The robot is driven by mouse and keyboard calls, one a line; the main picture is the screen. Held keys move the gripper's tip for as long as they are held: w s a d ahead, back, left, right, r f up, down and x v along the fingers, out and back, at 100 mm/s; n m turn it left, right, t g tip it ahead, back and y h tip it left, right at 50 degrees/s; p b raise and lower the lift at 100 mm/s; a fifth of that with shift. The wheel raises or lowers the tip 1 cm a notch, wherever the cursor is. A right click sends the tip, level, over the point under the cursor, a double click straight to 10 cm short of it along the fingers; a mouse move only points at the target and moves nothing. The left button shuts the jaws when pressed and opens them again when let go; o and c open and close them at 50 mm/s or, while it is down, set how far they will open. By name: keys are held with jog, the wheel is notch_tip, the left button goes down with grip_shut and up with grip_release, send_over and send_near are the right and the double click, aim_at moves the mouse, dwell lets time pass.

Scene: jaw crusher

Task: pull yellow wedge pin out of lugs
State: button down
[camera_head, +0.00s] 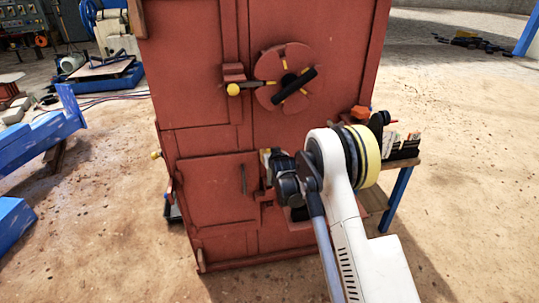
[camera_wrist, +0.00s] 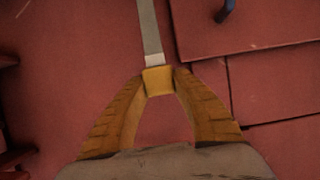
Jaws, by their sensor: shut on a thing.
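My gripper (camera_wrist: 158,80) is shut on the yellow head of the wedge pin (camera_wrist: 158,82) in the wrist view. The pin's flat grey shank (camera_wrist: 149,28) runs from the head up to the top edge of the picture, in front of red panels. Its far end is out of frame, and no lugs are clear there, so I cannot tell whether it sits in them. In the head view my gripper (camera_head: 270,165) is at the lower middle of the red crusher housing (camera_head: 205,140), and my wrist hides much of the held pin.
A round red plate (camera_head: 270,92) with a black handle is above my gripper. A yellow knob (camera_head: 233,89) sticks out left of it. A small table (camera_head: 398,185) with items stands right of the housing. Blue beams (camera_head: 38,138) lie at left. Open sandy floor is at right.

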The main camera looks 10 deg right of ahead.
jog(key=s+r+b, duration=0.1)
jog(key=s+b, duration=0.1)
jog(key=s, duration=1)
dwell(0.6)
jog(key=shift+r, duration=0.1)
